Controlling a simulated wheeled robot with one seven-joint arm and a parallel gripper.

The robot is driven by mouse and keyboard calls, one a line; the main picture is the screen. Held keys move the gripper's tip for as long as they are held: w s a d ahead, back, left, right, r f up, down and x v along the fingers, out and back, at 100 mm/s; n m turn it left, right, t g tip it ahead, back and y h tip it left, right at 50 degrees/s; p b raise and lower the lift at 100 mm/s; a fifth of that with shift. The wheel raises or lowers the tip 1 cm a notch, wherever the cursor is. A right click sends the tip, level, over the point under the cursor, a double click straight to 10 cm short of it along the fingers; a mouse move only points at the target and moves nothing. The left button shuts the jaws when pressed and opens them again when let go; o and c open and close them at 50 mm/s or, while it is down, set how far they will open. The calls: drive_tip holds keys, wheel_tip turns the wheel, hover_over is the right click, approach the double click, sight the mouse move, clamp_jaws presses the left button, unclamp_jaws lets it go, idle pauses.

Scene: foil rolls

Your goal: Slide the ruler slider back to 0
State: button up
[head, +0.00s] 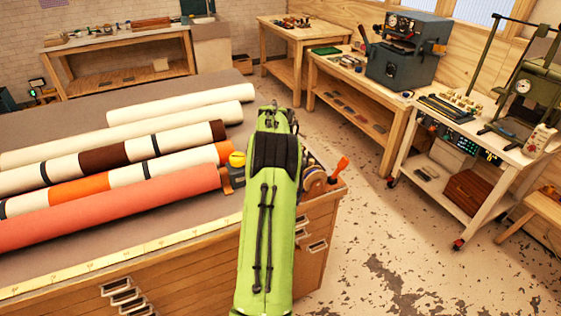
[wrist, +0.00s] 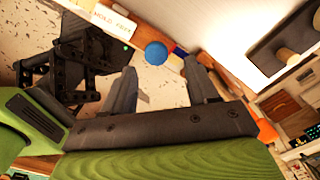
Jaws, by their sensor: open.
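A pale yellow ruler strip (head: 150,247) with small marks runs along the front edge of the roll table. My green arm covers its right end in the head view. I cannot pick out the ruler slider with certainty in the head view. My gripper (wrist: 162,78) shows in the wrist view, with two dark fingers apart and nothing held between them. A round blue knob (wrist: 157,53) with a red part behind it shows just past the fingertips; I cannot tell whether it belongs to the slider. My gripper's fingers are hidden by my arm in the head view.
Several rolls lie on the table, the nearest a coral roll (head: 110,217). A yellow knob (head: 237,159) and an orange handle (head: 340,168) flank my arm. Drawers (head: 127,297) are below. Open floor (head: 385,240) lies to the right, before a wheeled cart (head: 470,135).

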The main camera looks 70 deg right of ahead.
wheel_tip(320, 180, up, 12)
drive_tip(key=p, duration=0.2)
drive_tip(key=shift+f, duration=0.15)
